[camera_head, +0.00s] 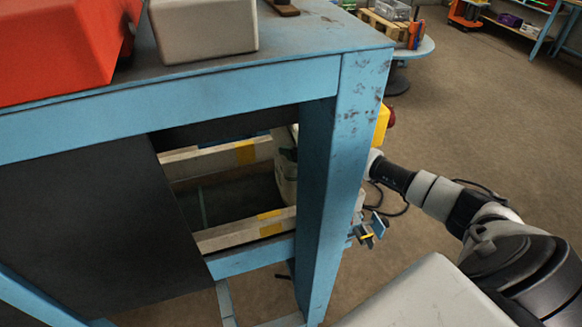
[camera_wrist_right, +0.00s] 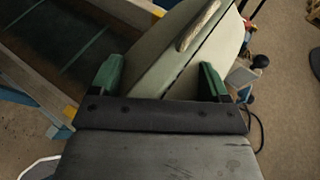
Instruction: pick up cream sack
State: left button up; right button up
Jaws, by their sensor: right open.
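The cream sack (camera_wrist_right: 163,52), pale with a dark seam line and a rope handle, fills the upper middle of the right wrist view. My right gripper (camera_wrist_right: 160,64) is open, with one green finger on each side of the sack's near part; whether they touch it I cannot tell. In the head view a pale strip that looks like the sack (camera_head: 286,165) shows under the blue table, left of its leg. My right arm comes in from the right there, and its gripper is hidden behind the leg. My left gripper is not in view.
The blue table (camera_head: 190,88) stands in front, its leg (camera_head: 335,185) between the head camera and my right gripper. A red-orange object (camera_head: 60,50) and a pale block (camera_head: 204,28) lie on top. A beam-edged frame (camera_head: 240,231) is beneath. The floor at right is mostly open.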

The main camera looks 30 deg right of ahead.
jog(key=shift+s, duration=0.1)
jog(key=c, duration=1.3)
grip_shut()
jog(key=shift+s+a+f, duration=0.1)
jog(key=shift+a+f, duration=0.05)
jog(key=shift+s+f, duration=0.1)
jog(key=shift+f, duration=0.05)
jog(key=shift+r, duration=0.45)
